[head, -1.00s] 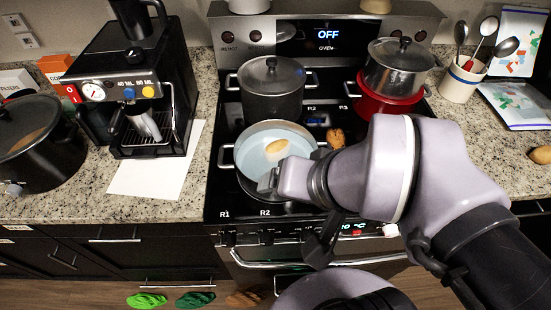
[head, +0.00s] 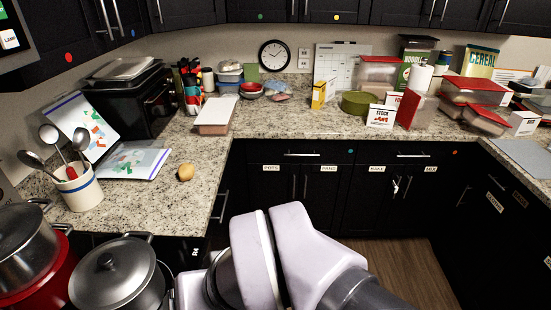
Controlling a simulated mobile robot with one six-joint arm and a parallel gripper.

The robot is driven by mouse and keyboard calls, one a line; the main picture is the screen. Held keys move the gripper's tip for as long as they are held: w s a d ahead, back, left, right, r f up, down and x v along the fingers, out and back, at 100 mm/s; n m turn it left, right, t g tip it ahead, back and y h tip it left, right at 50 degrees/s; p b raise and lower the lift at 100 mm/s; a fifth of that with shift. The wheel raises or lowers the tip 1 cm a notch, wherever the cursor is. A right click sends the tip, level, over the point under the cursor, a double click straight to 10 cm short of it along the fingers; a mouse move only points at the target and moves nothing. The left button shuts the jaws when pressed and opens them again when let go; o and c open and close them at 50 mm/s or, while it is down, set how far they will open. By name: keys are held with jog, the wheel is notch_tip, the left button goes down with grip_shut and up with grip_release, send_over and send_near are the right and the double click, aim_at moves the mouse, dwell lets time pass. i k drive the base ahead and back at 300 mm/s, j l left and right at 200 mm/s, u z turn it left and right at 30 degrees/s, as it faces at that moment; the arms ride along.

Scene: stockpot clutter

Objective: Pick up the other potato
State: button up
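A tan potato (head: 186,172) lies alone on the granite counter (head: 190,205) at the left, near the counter's front edge. It rests to the right of a utensil crock and an open book. My arm fills the bottom middle of the head view, with its purple-grey links to the right of and nearer than the potato. My gripper is out of the frame, so its fingers and anything in them cannot be seen.
A utensil crock (head: 76,188), a lidded grey pot (head: 118,272) and a red pot (head: 50,285) stand at the left. Counter right of the potato is clear.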

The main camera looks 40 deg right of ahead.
aim_at(186, 170)
jog(key=z, duration=0.4)
jog(key=l+u, duration=0.35)
jog(key=l, duration=0.4)
jog(key=l+u, duration=0.4)
jog(key=l, duration=0.4)
jog(key=i+l+u, duration=0.7)
jog(key=i+l, duration=0.15)
jog(key=i+l+u, duration=0.35)
jog(key=l, duration=0.25)
jog(key=i+u, duration=0.1)
jog(key=i, duration=0.05)
